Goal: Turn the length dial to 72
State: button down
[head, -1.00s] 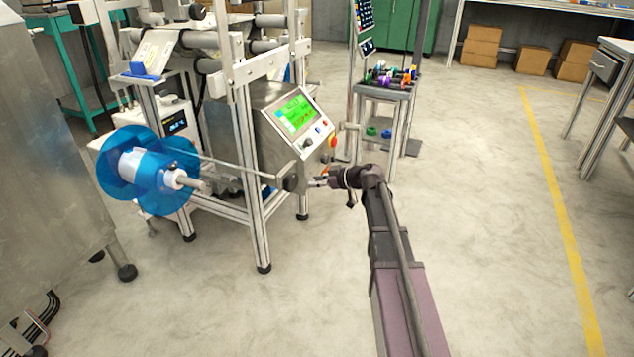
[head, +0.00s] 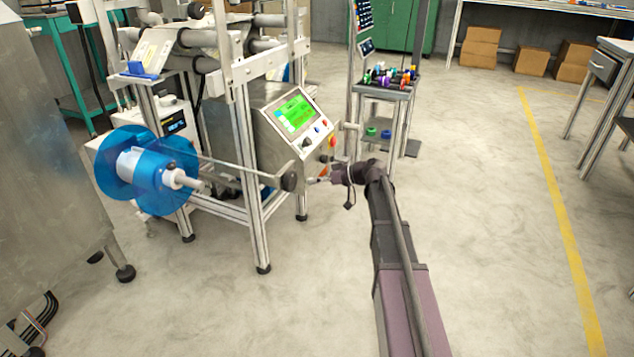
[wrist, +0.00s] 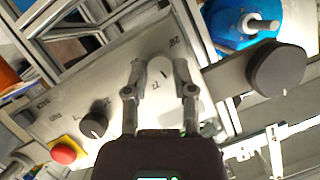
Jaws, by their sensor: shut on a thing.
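The length dial (wrist: 161,68) is a pale round knob with a short dark mark, on the light grey panel face (wrist: 115,72) of the machine. In the wrist view my gripper (wrist: 160,84) has a finger on each side of the dial and is shut on it. Small printed marks stand around the dial, tilted and too small to read surely, so I cannot tell its exact setting. In the head view my gripper (head: 322,179) is at the machine's lower right side, and the dial cannot be made out there.
A black knob (wrist: 95,122) and a red button (wrist: 63,152) sit left of the dial. A large dark knob (wrist: 276,68) on a grey bar is close on the right. The blue reel (head: 150,170) stands left of the machine. A green screen (head: 295,113) is lit. Floor at right is clear.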

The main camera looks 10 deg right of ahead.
jog(key=shift+s+a, duration=0.1)
jog(key=shift+a, duration=0.05)
jog(key=shift+c, duration=2.2)
grip_release()
jog(key=shift+n, duration=0.3)
